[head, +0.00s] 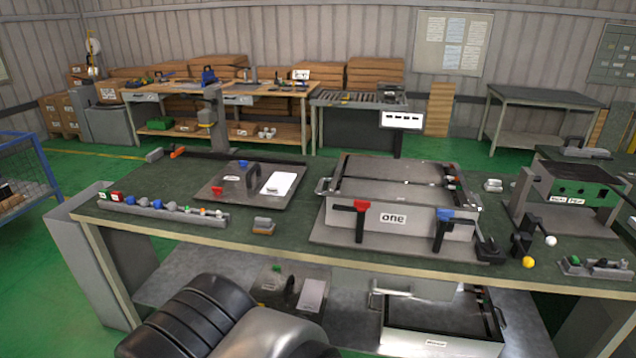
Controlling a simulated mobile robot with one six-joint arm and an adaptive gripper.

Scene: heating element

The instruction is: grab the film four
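No label reading "four" can be made out, so I cannot tell which thing is film four. A white rectangular sheet (279,183) lies on a grey plate (228,193) with a black handle, on the green workbench top. A second pale sheet (312,295) shows on the lower shelf, on a similar plate. A grey box frame (345,216) labelled "one" stands at the bench's middle right, with red and blue clamps on its front. My gripper is not in view; only a dark ribbed part of my arm shows at the bottom.
The workbench (330,252) spans the view. A strip of small coloured parts (160,210) lies at its left, and a green-fronted device (570,188) stands at its right. Another framed box (440,318) sits on the lower shelf. A blue cart (22,180) stands far left.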

